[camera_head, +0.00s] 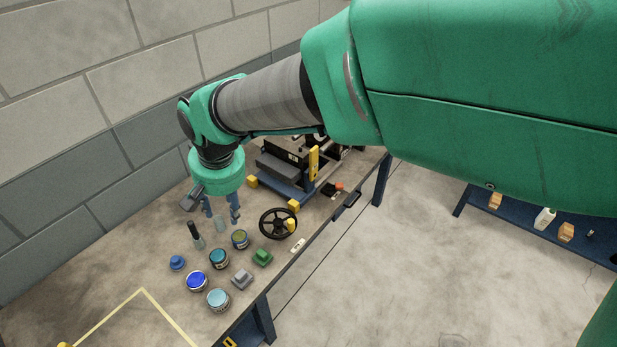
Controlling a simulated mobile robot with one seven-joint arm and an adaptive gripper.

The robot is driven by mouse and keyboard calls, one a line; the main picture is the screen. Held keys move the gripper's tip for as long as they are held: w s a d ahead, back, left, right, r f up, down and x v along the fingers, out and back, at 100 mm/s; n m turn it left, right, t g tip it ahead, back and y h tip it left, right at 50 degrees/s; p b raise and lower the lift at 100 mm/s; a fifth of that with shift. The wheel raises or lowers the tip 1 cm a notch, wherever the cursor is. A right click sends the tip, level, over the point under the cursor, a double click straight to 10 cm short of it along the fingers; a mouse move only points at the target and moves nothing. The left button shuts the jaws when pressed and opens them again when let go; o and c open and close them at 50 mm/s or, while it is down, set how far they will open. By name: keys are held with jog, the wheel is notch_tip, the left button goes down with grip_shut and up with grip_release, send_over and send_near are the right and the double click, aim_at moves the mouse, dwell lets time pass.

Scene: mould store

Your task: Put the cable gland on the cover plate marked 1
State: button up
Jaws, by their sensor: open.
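My gripper (221,211) points down over the bench, its two blue fingers apart with nothing clearly held between them. I cannot make out for certain which item is the cable gland. A blue round knob-like piece (177,262) lies at the left of the group of small items. A grey stepped block (241,279) and a green one (262,257) sit to the right. No number 1 is legible, so I cannot tell which thing is the marked cover plate. A pale cylinder (219,225) stands just below the fingers; contact cannot be told.
Several round tins, one deep blue (196,282), crowd the bench (125,262). A dark-topped bottle (195,233) stands near the gripper. A black handwheel (267,223) and a machine (287,172) lie to the right. A block wall (60,130) closes the back.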

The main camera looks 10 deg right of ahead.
jog(key=s+d+r+t, duration=0.15)
jog(key=d+r, duration=0.35)
jog(key=d, duration=0.7)
jog(key=s+d+r+m+t, duration=0.1)
jog(key=s+d, duration=0.7)
jog(key=d, duration=0.2)
jog(key=s+d+r+m+t+h, duration=0.1)
jog(key=s+d+r, duration=0.1)
jog(key=s+d, duration=0.6)
jog(key=d, duration=0.3)
jog(key=shift+h, duration=0.3)
jog(key=shift+r, duration=0.1)
